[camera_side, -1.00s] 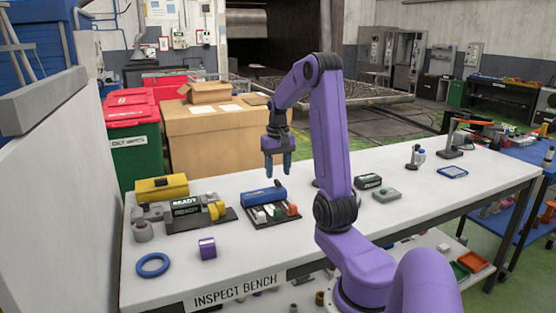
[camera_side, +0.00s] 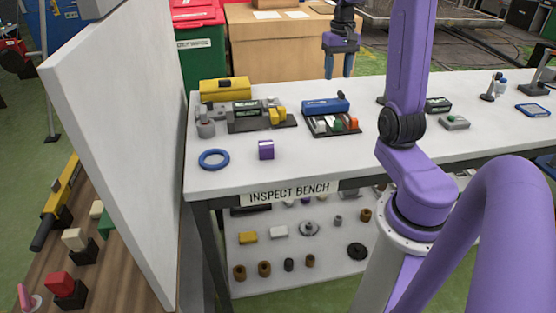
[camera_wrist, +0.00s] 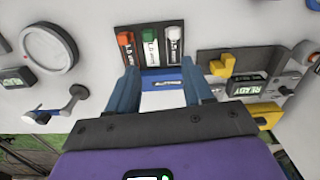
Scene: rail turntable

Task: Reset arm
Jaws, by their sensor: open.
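My gripper (camera_side: 341,66) hangs above the far edge of the inspect bench (camera_side: 350,165), fingers pointing down. In the wrist view my gripper (camera_wrist: 160,72) is open with two blue fingers apart and nothing between them. Beyond the fingertips lies a dark tray (camera_side: 349,131) with a blue case (camera_side: 326,105) at its back edge. The tray holds small green, red-orange and white-labelled pieces. The fingers look clear of the case and the bench.
A yellow case (camera_side: 226,90) and a black READY device (camera_side: 247,115) stand left of the tray. A blue ring (camera_side: 214,159) and a purple cube (camera_side: 266,149) lie near the front edge. A white panel (camera_side: 115,110) stands at left.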

